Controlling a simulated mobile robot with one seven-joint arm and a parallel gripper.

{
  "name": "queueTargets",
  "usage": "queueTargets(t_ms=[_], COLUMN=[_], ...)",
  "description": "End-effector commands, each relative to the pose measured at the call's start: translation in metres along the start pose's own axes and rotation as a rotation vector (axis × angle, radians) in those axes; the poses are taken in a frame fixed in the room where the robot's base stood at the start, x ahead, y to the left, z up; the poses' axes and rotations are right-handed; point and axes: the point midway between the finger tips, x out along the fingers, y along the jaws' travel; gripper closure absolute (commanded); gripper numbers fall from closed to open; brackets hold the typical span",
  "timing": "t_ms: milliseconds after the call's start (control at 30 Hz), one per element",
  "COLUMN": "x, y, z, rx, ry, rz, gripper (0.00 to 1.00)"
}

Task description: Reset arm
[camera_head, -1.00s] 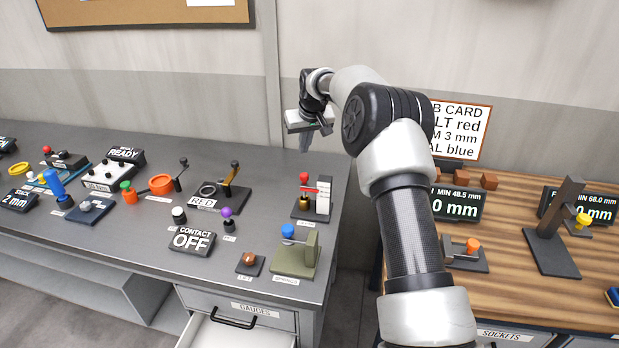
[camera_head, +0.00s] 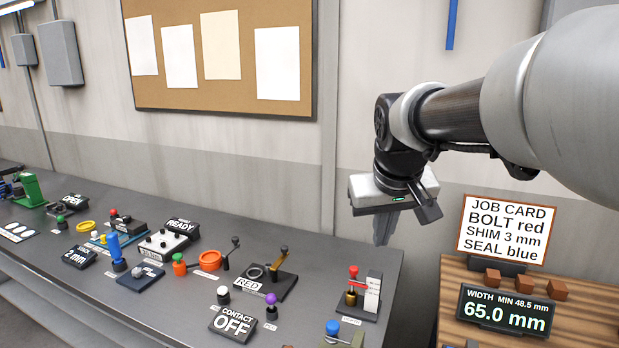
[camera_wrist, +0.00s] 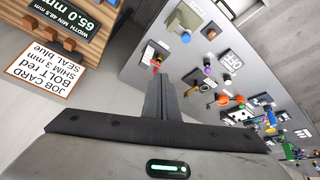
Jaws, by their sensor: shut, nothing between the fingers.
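My gripper (camera_head: 383,230) hangs fingers down above the back right corner of the grey bench (camera_head: 375,262), near the wall. Its fingers are together with nothing between them. In the wrist view the closed fingers (camera_wrist: 163,97) stick out over the grey bench (camera_wrist: 150,20). The arm reaches in from the right of the head view, with the forearm roughly level. The gripper is apart from the bench items; the nearest is a red-topped gauge stand (camera_head: 356,292).
The grey bench holds several knobs, levers and signs, including a CONTACT OFF sign (camera_head: 233,322). A job card (camera_head: 507,229) and a 65.0 mm display (camera_head: 515,311) stand on the wooden bench (camera_head: 455,275) at right. A gap separates the benches. A cork board (camera_head: 290,105) hangs behind.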

Motion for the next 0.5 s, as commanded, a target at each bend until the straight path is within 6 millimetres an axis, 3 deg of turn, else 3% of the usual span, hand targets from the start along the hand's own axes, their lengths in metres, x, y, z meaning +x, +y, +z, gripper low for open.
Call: queueTargets(t_ms=[33, 200, 400, 500], x=[-0.014, -0.040, -0.048, -0.047], y=[0.000, -0.003, -0.009, -0.012], z=[0.022, 0.096, 0.171, 0.195], rx=[0.009, 0.051, 0.096, 0.111], ry=[0.007, 0.014, 0.023, 0.024], rz=[0.003, -0.004, -0.027, -0.037], gripper=[1.00, 1.00, 1.00, 1.00])
